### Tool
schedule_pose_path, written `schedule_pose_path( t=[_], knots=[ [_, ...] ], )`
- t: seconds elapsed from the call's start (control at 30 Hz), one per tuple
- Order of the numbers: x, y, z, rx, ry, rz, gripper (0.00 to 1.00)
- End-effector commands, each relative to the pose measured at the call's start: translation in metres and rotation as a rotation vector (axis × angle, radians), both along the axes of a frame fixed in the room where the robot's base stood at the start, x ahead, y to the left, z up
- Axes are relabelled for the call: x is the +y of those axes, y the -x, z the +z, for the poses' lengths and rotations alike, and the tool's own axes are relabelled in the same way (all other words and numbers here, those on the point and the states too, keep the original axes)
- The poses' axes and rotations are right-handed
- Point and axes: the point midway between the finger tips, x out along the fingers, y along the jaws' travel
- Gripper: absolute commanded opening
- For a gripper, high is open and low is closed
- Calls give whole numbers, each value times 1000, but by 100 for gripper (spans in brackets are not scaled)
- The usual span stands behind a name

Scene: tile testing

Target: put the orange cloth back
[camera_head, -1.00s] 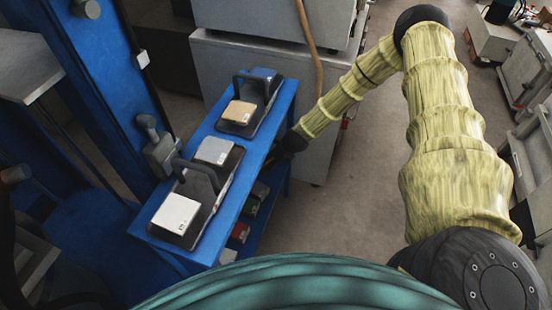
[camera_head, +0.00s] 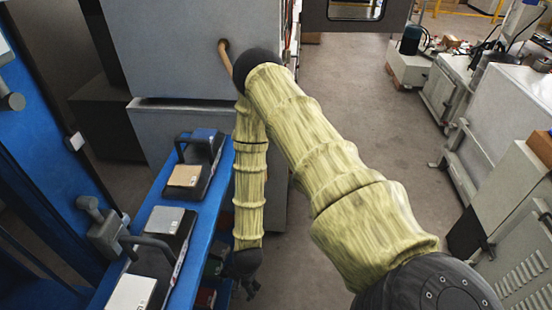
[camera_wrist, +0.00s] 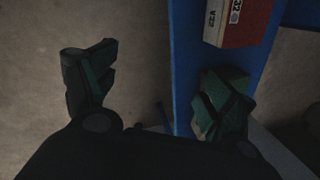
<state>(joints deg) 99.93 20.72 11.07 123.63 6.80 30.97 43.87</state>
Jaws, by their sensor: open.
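I see no orange cloth in any view. My gripper (camera_wrist: 158,88) is open and empty in the wrist view, its two dark fingers wide apart. The left finger is over bare floor and the right finger overlaps the edge of a blue lower shelf (camera_wrist: 183,60). In the head view my gripper (camera_head: 250,288) hangs low, just right of the blue bench (camera_head: 210,205). A red-and-white box (camera_wrist: 240,22) lies on the lower shelf, ahead of the right finger.
On the bench top stand black handled trays with a tan tile (camera_head: 184,176), a grey tile (camera_head: 165,220) and a white tile (camera_head: 131,292). A grey cabinet (camera_head: 185,120) stands behind the bench. The floor (camera_head: 345,100) to the right is open, with machines along the far right.

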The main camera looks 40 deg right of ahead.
Motion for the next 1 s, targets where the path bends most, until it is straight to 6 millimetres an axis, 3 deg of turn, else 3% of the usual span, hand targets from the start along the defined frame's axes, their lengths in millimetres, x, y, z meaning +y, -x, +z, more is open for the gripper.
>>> schedule_pose_path(
  t=[0.03,0.2,0.4,0.6,1.0],
  knots=[
    [4,22,2,9,30,117,84],
    [3,87,15,28,120,535,84],
    [-8,144,37,52,191,946,84],
    [-17,169,49,64,217,1145,84],
    [-18,171,52,64,219,1169,84]
  ],
)
